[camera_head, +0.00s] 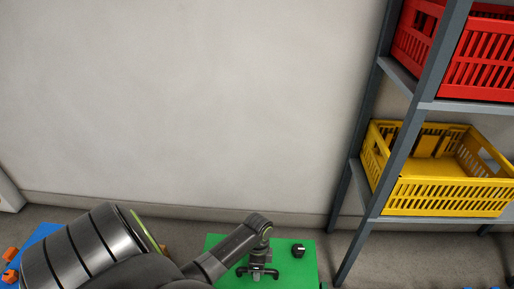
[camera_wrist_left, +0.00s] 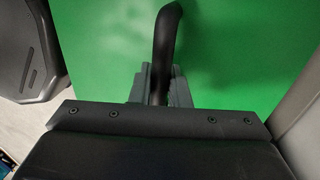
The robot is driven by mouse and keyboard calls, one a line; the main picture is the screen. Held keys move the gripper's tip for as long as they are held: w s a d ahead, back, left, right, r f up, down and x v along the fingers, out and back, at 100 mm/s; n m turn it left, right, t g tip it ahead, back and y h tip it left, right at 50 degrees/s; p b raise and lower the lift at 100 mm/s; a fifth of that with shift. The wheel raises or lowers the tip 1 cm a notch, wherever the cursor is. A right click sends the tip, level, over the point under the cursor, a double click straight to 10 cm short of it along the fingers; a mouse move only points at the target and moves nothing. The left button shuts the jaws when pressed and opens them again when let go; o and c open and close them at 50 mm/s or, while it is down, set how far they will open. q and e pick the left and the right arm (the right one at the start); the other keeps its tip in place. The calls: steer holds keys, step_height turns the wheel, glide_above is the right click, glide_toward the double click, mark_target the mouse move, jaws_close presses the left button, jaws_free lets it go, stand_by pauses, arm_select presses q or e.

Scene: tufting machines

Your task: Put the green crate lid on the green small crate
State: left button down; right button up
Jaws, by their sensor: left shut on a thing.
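The green crate lid (camera_head: 300,272) is a flat green panel at the bottom middle of the head view, cut off by the lower edge. It also fills most of the left wrist view (camera_wrist_left: 235,45). My left gripper (camera_head: 258,272) is over the lid. In the left wrist view its fingers (camera_wrist_left: 158,85) are shut on a black curved handle (camera_wrist_left: 166,35) on the lid. A second black handle (camera_head: 298,250) stands on the lid to the right. I cannot make out the green small crate. My right gripper is not in view.
A grey metal rack (camera_head: 418,110) stands at the right, holding a red crate (camera_head: 482,65) and a yellow crate (camera_head: 445,197). Orange pieces (camera_head: 10,276) lie by a blue surface (camera_head: 42,233) at the lower left. A bare wall (camera_head: 190,100) stands behind.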

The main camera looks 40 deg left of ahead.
arm_select(q)
steer(key=shift+f, duration=0.35)
stand_by(0.6)
steer(key=c, duration=1.3)
jaws_free()
steer(key=shift+o, duration=0.5)
steer(key=o, duration=0.4)
